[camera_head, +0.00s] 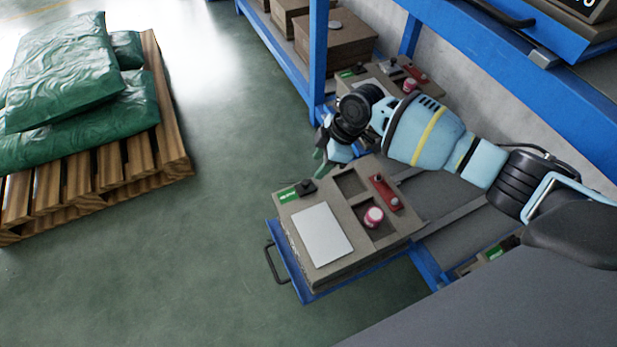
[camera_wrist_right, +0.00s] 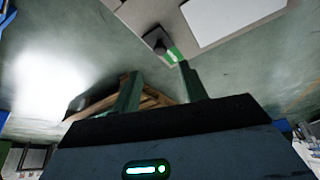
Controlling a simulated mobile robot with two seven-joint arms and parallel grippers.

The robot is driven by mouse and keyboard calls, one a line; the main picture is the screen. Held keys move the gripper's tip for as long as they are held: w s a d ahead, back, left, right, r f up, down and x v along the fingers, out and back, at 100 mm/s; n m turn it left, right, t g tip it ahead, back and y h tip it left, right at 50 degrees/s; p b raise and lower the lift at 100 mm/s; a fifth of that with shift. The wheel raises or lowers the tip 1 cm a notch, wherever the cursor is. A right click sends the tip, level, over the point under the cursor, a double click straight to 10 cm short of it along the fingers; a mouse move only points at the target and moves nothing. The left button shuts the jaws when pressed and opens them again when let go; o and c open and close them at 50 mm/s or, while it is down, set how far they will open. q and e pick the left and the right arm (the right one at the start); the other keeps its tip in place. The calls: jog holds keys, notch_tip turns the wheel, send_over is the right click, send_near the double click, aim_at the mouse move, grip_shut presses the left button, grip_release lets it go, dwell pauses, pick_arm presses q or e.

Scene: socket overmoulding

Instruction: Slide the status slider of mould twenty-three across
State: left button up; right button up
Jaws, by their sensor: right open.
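A grey-brown mould (camera_head: 335,264) sits on a pulled-out blue tray, with a black slider knob (camera_head: 307,187) at its upper left corner beside a green label (camera_head: 287,195). The label's number is too small to read. My right gripper (camera_head: 319,165) is just above that corner, close to the knob but apart from it. In the right wrist view, the open, empty green fingers (camera_wrist_right: 160,71) point toward the knob (camera_wrist_right: 155,40) and the green label (camera_wrist_right: 174,54). My left gripper is out of view.
The mould's top bears a white plate (camera_head: 322,235), a pink-and-white cup (camera_head: 374,216) and a red bar (camera_head: 387,193). The blue tray (camera_head: 290,270) has a handle. Another mould lies behind my arm. A pallet (camera_head: 160,120) with green sacks stands left; floor between is clear.

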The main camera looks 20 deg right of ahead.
aim_at(306, 182)
jog(key=b+x, duration=0.3)
jog(key=x, duration=0.4)
jog(key=shift+f, duration=0.35)
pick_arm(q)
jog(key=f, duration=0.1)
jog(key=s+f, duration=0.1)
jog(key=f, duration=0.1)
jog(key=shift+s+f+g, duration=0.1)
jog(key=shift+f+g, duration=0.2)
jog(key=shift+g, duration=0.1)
pick_arm(e)
jog(key=shift+a, duration=0.1)
jog(key=shift+c, duration=0.3)
grip_shut()
